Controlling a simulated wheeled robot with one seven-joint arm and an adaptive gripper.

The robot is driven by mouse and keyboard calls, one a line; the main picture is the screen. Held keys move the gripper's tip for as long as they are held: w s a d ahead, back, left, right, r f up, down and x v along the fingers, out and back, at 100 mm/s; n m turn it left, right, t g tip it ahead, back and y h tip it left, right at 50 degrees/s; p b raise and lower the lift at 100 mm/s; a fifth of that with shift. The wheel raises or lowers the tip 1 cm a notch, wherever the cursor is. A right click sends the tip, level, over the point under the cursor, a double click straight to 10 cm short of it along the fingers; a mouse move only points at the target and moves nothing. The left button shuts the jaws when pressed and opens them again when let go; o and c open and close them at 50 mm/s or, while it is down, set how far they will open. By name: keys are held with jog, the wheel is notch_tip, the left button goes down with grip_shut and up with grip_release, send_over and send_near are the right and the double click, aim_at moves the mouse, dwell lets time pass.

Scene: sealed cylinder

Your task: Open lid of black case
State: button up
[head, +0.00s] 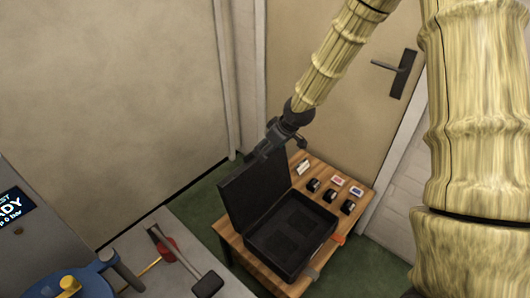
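The black case (291,238) rests on a small wooden table. Its lid (254,185) stands up and open at the far left side of the case, and the dark inside of the base shows. My gripper (268,150) is at the upper edge of the lid, on the end of my arm that reaches down from the top right. The fingertips are small and dark against the lid, so I cannot tell whether they touch it or whether they are open or shut.
The wooden table (350,188) holds several small black items (331,194) and small cards right of the case. A door with a dark handle (395,72) stands behind. A grey bench (195,260) at lower left carries a hammer-like tool (207,284) and a blue device (85,284).

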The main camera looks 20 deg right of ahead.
jog(key=shift+v, duration=1.35)
jog(key=shift+c, duration=0.2)
jog(key=shift+w+f, duration=0.1)
jog(key=c, duration=0.4)
jog(key=shift+g+h, duration=0.5)
jog(key=shift+g, duration=0.2)
jog(key=w, duration=0.2)
jog(key=w+f+b, duration=0.1)
jog(key=w, duration=0.2)
jog(key=w+a+f+b, duration=0.1)
jog(key=w, duration=0.1)
jog(key=shift+w+f, duration=0.15)
grip_shut()
jog(key=w+a+g+h+b, duration=0.1)
jog(key=w+a+g+b, duration=0.1)
jog(key=w+a, duration=0.5)
jog(key=d+f+p, duration=0.3)
jog(key=f, duration=0.6)
jog(key=shift+s+g, duration=0.3)
jog(key=shift+g, duration=0.1)
